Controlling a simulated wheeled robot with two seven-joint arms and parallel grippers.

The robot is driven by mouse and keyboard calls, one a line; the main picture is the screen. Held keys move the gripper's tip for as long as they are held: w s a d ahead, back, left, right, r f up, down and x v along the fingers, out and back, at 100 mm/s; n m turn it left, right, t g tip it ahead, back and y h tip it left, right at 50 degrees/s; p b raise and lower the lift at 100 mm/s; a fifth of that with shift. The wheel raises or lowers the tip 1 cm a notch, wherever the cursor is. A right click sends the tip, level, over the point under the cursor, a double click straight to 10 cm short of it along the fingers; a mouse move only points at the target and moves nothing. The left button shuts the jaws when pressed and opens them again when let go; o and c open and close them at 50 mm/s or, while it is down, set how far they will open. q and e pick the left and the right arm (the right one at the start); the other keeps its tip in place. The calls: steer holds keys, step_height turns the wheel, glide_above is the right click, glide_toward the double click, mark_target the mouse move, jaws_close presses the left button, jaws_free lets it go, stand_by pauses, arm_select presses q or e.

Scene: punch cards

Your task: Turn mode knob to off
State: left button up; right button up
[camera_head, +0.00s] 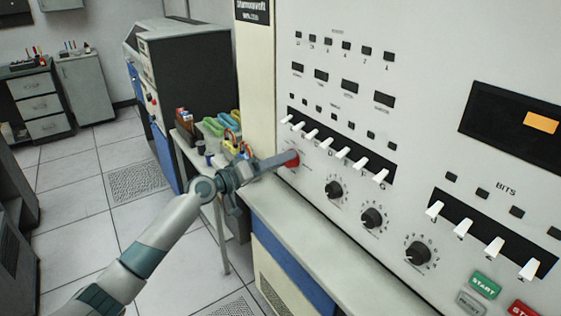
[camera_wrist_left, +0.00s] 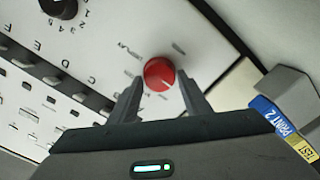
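The red knob (camera_head: 292,159) is on the white panel's left side, left of the black knobs. My right gripper is not in view.
Black knobs (camera_head: 372,217) and rows of white switches (camera_head: 343,153) are close by on the panel. A pale ledge (camera_head: 310,245) runs below. A side table (camera_head: 185,150) with coloured items stands left of the panel. The tiled floor (camera_head: 85,215) is open at left.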

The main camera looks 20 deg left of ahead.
arm_select(q)
steer(key=shift+o, duration=1)
steer(key=shift+s+a, duration=0.1)
arm_select(e)
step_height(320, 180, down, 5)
steer(key=b, duration=0.5)
arm_select(q)
steer(key=b+v, duration=0.2)
steer(key=v, duration=1.5)
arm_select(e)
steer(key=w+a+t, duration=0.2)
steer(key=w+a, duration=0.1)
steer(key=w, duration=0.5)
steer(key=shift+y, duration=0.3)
arm_select(q)
steer(key=shift+a+f, duration=0.15)
steer(key=shift+f, duration=0.05)
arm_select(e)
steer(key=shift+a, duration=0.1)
